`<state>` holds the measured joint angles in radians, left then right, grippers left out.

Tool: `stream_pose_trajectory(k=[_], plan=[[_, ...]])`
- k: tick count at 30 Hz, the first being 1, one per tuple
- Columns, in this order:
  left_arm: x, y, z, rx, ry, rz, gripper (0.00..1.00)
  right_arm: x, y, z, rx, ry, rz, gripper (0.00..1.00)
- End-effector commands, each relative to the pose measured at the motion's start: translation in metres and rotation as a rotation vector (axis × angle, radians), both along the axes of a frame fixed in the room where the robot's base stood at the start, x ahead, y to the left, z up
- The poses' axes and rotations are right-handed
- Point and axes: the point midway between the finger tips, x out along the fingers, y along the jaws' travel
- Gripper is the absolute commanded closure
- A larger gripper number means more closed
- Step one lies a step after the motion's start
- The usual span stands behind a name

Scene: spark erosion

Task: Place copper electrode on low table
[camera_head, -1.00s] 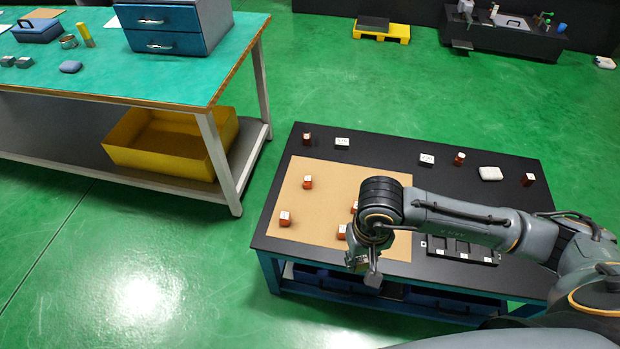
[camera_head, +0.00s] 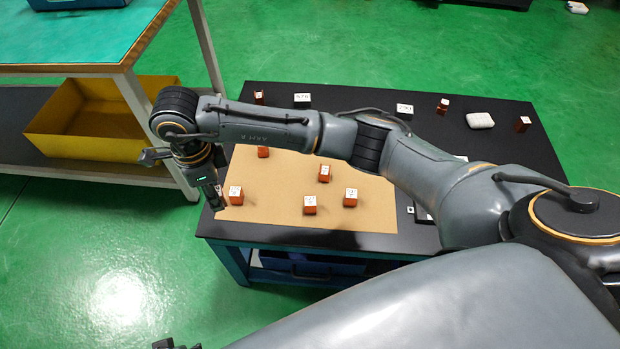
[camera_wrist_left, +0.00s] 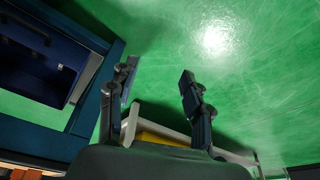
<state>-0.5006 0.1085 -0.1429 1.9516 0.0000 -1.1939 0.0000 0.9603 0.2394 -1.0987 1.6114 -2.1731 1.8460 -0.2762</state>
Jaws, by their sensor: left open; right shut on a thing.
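Several small copper electrodes with white labelled tops stand on the tan mat (camera_head: 270,212) of the low black table (camera_head: 300,240). One electrode (camera_head: 235,195) stands close beside my right gripper (camera_head: 217,201), at the mat's left side. Others are a middle electrode (camera_head: 325,173), a front electrode (camera_head: 309,204) and a right electrode (camera_head: 350,197). My right gripper is low over the table's left edge, shut on a copper electrode mostly hidden between its fingers. My left gripper (camera_wrist_left: 157,75) is open and empty in the left wrist view, over green floor.
A yellow bin (camera_head: 92,125) sits on the shelf of the green-topped bench at left. White labelled blocks, a white rounded piece (camera_head: 480,121) and more electrodes stand along the low table's back. My right arm crosses above the table. A blue drawer unit (camera_wrist_left: 35,60) shows in the left wrist view.

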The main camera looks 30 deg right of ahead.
Motion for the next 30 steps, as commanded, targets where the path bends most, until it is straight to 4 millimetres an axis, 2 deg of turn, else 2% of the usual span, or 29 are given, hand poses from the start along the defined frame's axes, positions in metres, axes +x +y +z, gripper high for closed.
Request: stream_pose_trajectory(k=[2, 5, 15, 18, 22, 30], plan=[[0.001, 0.000, 0.003, 0.000, -0.004, 0.001, 0.50, 0.002, 0.003, -0.002, -0.001, -0.001, -0.034, 1.00], [0.001, 0.000, 0.008, 0.000, -0.005, 0.001, 0.50, 0.005, -0.007, -0.007, -0.004, 0.002, -0.053, 1.00], [0.003, 0.000, 0.026, -0.001, -0.017, 0.002, 0.50, 0.025, -0.085, -0.043, -0.005, 0.002, -0.055, 1.00], [0.003, 0.001, 0.037, -0.001, -0.023, 0.003, 0.50, 0.028, -0.100, -0.063, -0.004, 0.003, -0.052, 1.00], [0.002, 0.001, 0.049, -0.001, -0.028, 0.004, 0.50, 0.033, -0.115, -0.081, -0.003, 0.001, -0.050, 1.00], [0.000, 0.001, 0.063, -0.002, -0.036, 0.005, 0.50, 0.037, -0.131, -0.101, -0.003, 0.001, -0.050, 1.00]])
